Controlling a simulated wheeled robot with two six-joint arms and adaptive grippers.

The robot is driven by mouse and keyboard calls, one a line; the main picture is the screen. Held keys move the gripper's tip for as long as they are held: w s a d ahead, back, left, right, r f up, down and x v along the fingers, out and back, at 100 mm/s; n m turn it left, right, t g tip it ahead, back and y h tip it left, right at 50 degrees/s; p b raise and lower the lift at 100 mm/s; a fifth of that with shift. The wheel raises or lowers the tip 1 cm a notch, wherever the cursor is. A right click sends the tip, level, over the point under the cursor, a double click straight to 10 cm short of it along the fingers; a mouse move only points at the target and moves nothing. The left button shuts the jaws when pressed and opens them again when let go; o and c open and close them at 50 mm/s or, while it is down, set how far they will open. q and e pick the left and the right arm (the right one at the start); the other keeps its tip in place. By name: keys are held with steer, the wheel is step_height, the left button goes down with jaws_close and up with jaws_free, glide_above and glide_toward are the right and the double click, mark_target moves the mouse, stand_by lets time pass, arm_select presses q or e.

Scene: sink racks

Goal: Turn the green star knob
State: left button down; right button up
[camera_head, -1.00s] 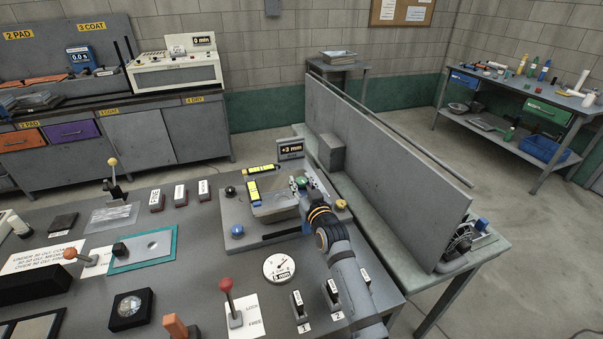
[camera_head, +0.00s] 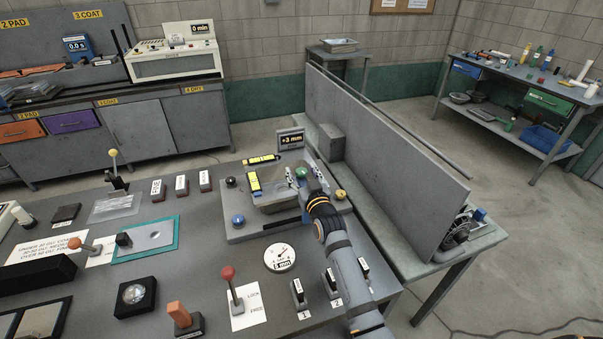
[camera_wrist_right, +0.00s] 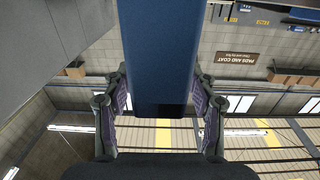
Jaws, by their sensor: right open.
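The green star knob (camera_head: 302,172) sits at the far right corner of the grey basin unit on the bench in the head view. My right gripper (camera_head: 304,179) is at this knob, its open fingers seeming to lie on either side of it. Contact cannot be told, and the wrist and fingers hide part of the knob. In the right wrist view, my right gripper's two fingers (camera_wrist_right: 160,105) are spread apart, with a dark blue bar between them in the picture; the knob cannot be made out there. My left gripper is not in view.
On the same unit are a black knob (camera_head: 231,182), a blue knob (camera_head: 237,220) and a yellow knob (camera_head: 340,194). A "+3 min" display (camera_head: 291,139) stands behind. A tall grey panel (camera_head: 390,165) rises close to the right of my arm. A red-balled lever (camera_head: 229,274) stands in front.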

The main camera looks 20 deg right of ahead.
steer(key=shift+s+f, duration=0.1)
steer(key=shift+s, duration=0.25)
steer(key=s, duration=1.1)
steer(key=shift+s, duration=0.15)
steer(key=shift+d, duration=0.1)
stand_by(0.4)
